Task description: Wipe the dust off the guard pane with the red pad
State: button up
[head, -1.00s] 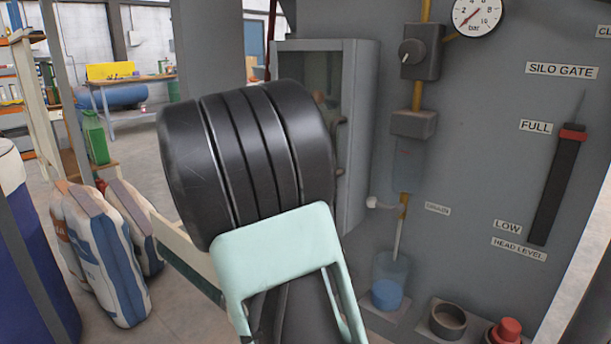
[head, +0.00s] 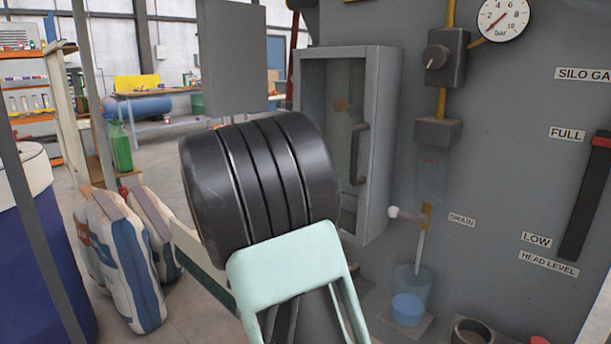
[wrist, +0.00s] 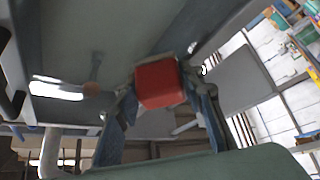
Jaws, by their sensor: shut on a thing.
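The guard pane (head: 340,75) is a greenish see-through panel in a grey framed door with a dark handle, centre of the head view. My black and mint arm covers its lower left part and hides my gripper there. In the wrist view my gripper (wrist: 160,98) is shut on the red pad (wrist: 158,83), a small red block between the blue-grey fingers. The pane (wrist: 110,35) fills the upper left behind the pad. I cannot tell whether the pad touches it. I cannot clearly make out dust on the pane.
A grey panel (head: 235,60) stands left of the pane. Right of it are the gauge (head: 502,18), a grey knob unit (head: 447,58), the drain valve (head: 408,214) and a clear cup (head: 410,295). Sacks (head: 125,260) stand on the floor at left.

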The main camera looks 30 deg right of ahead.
jog(key=shift+w+a+r, duration=0.15)
jog(key=shift+w+a, duration=0.1)
jog(key=shift+a, duration=0.15)
jog(key=shift+s+a, duration=0.35)
jog(key=shift+a, duration=0.5)
jog(key=shift+s+a, duration=0.3)
jog(key=shift+a, duration=0.6)
jog(key=shift+s+a, duration=0.35)
jog(key=shift+a, duration=0.5)
jog(key=a, duration=0.1)
jog(key=s+a, duration=0.1)
jog(key=shift+a, duration=0.4)
